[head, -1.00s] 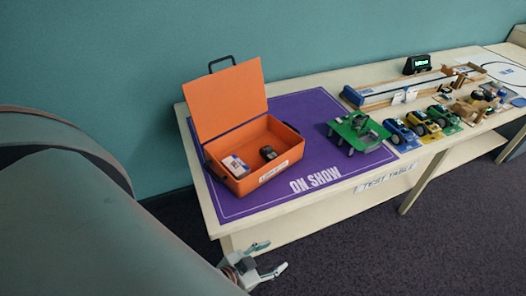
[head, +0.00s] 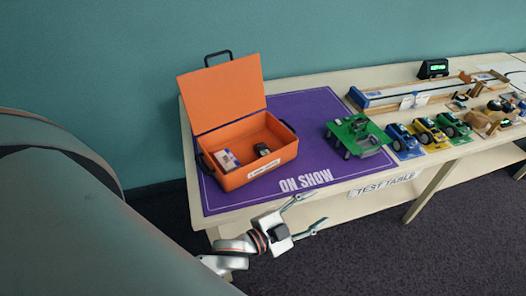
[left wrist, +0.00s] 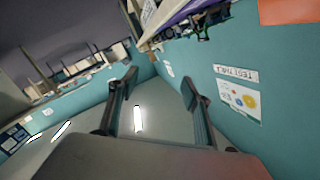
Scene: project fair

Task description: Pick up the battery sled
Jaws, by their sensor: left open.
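An open orange case (head: 228,178) stands on the left of the purple mat, its lid raised at the back. Inside lie a small dark block (head: 262,149) and a white card-like pack (head: 227,160). I cannot tell for sure which thing is the battery sled; the dark block may be it. My left gripper (head: 309,211) is open and empty, in front of the table's near edge, to the right of and nearer than the case, touching nothing. Its two spread fingers also show in the left wrist view (left wrist: 158,90). My right gripper is not in view.
The purple mat (head: 240,200) reads "ON SHOW". Beyond are blue (head: 402,138), yellow (head: 428,132) and green (head: 453,126) cars and a long track (head: 420,90). The mat's front middle is bare.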

